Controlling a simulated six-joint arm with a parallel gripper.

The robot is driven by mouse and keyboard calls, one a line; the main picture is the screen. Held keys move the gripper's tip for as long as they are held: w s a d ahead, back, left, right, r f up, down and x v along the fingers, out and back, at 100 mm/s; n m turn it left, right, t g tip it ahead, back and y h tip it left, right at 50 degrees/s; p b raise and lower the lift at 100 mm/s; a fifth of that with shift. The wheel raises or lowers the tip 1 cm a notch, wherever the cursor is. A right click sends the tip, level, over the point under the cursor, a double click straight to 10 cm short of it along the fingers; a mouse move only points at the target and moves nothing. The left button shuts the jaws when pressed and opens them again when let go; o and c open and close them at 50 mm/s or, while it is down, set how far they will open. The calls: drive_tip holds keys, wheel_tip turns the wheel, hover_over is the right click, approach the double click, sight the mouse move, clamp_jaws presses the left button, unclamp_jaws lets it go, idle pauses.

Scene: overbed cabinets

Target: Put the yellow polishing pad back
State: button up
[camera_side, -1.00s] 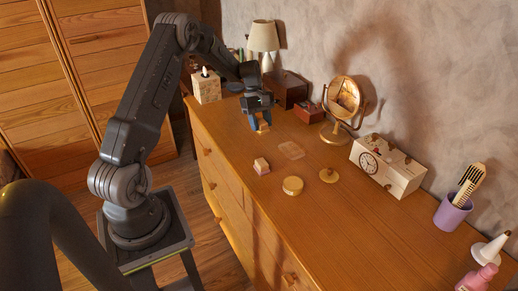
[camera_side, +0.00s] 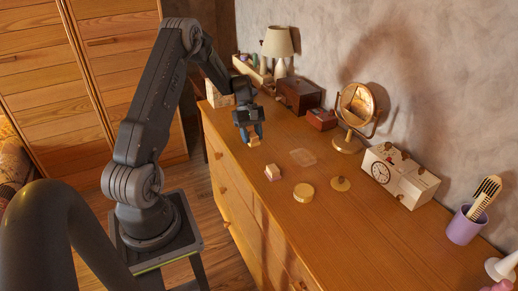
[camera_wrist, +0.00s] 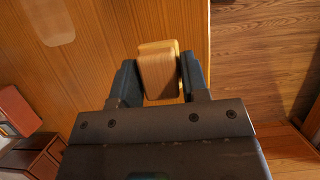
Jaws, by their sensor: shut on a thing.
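My gripper (camera_side: 251,134) is shut on the yellow polishing pad (camera_wrist: 160,72), a small block with a wooden back and a yellow layer showing at its edges. In the side view the pad (camera_side: 254,142) is between the fingertips, low over the dresser's front part; I cannot tell whether it touches the top. A similar small block with a pinkish underside (camera_side: 272,173) sits on the dresser nearer the camera. A pale, flat rounded patch (camera_side: 303,157) lies to the right of the pad; it also shows at the upper left of the wrist view (camera_wrist: 53,22).
A brass mirror (camera_side: 355,112), clock box (camera_side: 399,175), dark wooden box (camera_side: 298,95), small reddish box (camera_side: 321,119) and lamp (camera_side: 277,48) line the wall side. The dresser's front edge is close to my gripper.

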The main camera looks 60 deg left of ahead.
sight(261, 157)
drive_tip(key=shift+w+d+f, duration=0.3)
drive_tip(key=shift+w+f, duration=0.1)
drive_tip(key=shift+w, duration=0.15)
drive_tip(key=shift+w+d+f, duration=0.25)
drive_tip(key=shift+w+f, duration=0.1)
drive_tip(key=shift+w, duration=0.2)
drive_tip(key=shift+f, duration=1.95)
drive_tip(key=shift+f, duration=0.1)
drive_tip(key=o, duration=0.8)
drive_tip(key=shift+o, duration=0.2)
